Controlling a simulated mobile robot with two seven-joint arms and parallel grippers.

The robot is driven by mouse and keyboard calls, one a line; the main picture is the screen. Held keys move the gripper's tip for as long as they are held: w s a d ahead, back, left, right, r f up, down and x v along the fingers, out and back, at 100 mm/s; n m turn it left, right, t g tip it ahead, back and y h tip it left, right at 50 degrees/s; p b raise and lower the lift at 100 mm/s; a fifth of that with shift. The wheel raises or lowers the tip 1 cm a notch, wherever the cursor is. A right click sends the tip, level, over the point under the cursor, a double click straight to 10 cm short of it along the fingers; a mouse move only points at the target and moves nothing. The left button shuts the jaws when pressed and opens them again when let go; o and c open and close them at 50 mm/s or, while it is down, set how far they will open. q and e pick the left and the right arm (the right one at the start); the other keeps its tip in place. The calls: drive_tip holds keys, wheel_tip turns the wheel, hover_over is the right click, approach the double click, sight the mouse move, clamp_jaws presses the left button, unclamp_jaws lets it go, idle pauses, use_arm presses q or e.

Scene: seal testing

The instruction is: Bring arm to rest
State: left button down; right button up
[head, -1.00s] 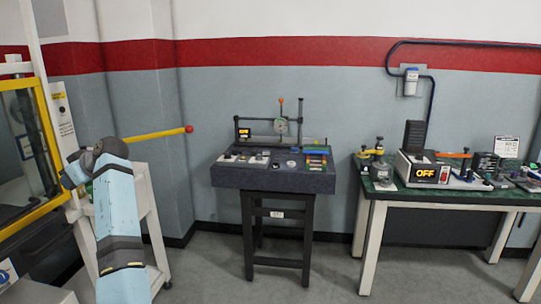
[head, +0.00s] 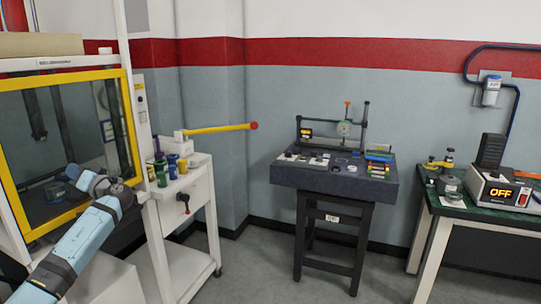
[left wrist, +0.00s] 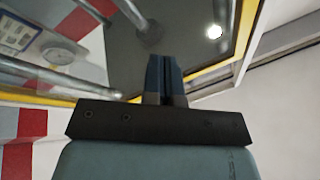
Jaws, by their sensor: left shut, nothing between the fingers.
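My left arm (head: 75,245) is pale blue with dark bands and reaches up from the lower left of the head view. Its left gripper (head: 73,171) shows small in front of the yellow-framed glass window of a cabinet (head: 68,72). In the left wrist view the two dark blue fingers (left wrist: 164,72) are together with nothing between them. The yellow frame (left wrist: 240,40) shows behind them there. I cannot tell how far the gripper is from the glass. My right gripper is not in view.
A white cart (head: 187,205) with several small coloured cylinders stands right of the cabinet. A yellow rod with a red ball (head: 222,128) sticks out above it. A dark instrument stand (head: 330,178) and a green-topped bench (head: 470,208) stand farther right. Grey floor (head: 270,270) lies clear between.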

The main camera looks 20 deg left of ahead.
use_arm(q)
drive_tip(key=w+d+f+m+t+h, duration=0.2)
drive_tip(key=w+f+m+t+h, duration=0.45)
drive_tip(key=w+m+t, duration=0.2)
drive_tip(key=w+d+m+t+h, duration=0.5)
drive_tip(key=w+d+t+h, duration=0.2)
drive_tip(key=t+h, duration=0.15)
drive_tip(key=s+d+f+m+g+h, duration=0.1)
drive_tip(key=s+d+f+h, duration=0.35)
drive_tip(key=d+f, duration=0.8)
drive_tip(key=s+d+f+m+g+h, duration=0.1)
drive_tip(key=s+d+f+g+h, duration=0.1)
drive_tip(key=s+d+f, duration=0.85)
drive_tip(key=s+d+f+g+h, duration=0.1)
drive_tip(key=s+d+f+h, duration=0.1)
drive_tip(key=s+d+f, duration=1)
drive_tip(key=s+d+n+g+h, duration=0.2)
drive_tip(key=s+d, duration=1.1)
drive_tip(key=s, duration=0.4)
wheel_tip(320, 180, up, 16)
drive_tip(key=a+p, duration=0.2)
drive_tip(key=p, duration=1.7)
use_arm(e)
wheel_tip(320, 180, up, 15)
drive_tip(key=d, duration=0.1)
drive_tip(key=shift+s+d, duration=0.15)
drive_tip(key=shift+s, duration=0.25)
use_arm(q)
drive_tip(key=shift+f, duration=0.1)
